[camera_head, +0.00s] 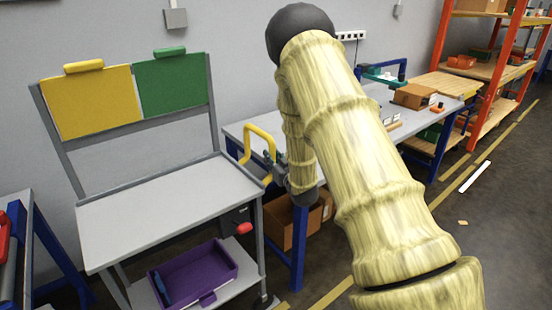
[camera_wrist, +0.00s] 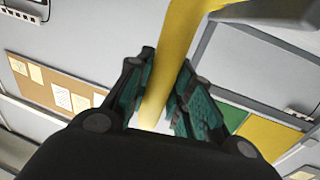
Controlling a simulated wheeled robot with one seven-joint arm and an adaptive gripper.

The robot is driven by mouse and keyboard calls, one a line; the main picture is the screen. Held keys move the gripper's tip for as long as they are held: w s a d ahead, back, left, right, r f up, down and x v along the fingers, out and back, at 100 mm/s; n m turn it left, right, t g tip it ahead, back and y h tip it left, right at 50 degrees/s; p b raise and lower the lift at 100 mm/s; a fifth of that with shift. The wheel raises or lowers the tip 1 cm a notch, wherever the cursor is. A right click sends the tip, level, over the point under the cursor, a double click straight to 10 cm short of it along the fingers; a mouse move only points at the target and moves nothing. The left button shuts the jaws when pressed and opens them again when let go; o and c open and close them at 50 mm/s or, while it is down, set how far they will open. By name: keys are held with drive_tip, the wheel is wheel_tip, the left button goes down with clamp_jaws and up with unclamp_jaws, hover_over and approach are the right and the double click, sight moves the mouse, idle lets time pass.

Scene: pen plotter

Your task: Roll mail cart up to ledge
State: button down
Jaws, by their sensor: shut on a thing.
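The mail cart seems to be the grey wheeled stand (camera_head: 150,205) at left, with a flat top, a lower shelf and a caster showing at lower right. A yellow bar handle (camera_head: 262,134) rises at its right end. My gripper (camera_head: 270,165) is at this handle, partly hidden by my arm. In the wrist view the yellow handle (camera_wrist: 178,45) runs between the two green-padded fingers of my gripper (camera_wrist: 165,95), which is shut on it. I cannot tell which edge is the ledge.
A workbench (camera_head: 375,95) with blue legs stands close behind the handle. A purple bin (camera_head: 215,270) sits on the cart's lower shelf. Yellow and green panels (camera_head: 88,101) rise at its back. A blue-framed stand (camera_head: 45,240) is at far left. Open floor (camera_head: 500,225) lies at right.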

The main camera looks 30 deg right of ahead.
drive_tip(key=a, duration=0.5)
drive_tip(key=s+a+b, duration=0.1)
drive_tip(key=a, duration=0.5)
drive_tip(key=a+b, duration=0.1)
drive_tip(key=a, duration=0.4)
drive_tip(key=shift+s+a+f, duration=0.1)
drive_tip(key=shift+s+a, duration=0.1)
drive_tip(key=shift+a, duration=0.15)
drive_tip(key=c, duration=1.4)
unclamp_jaws()
drive_tip(key=shift+o, duration=0.7)
drive_tip(key=shift+a, duration=0.15)
drive_tip(key=shift+d, duration=0.2)
drive_tip(key=shift+s, duration=0.1)
drive_tip(key=s+a, duration=0.1)
drive_tip(key=s, duration=1)
drive_tip(key=shift+s+a, duration=0.3)
drive_tip(key=shift+s, duration=0.05)
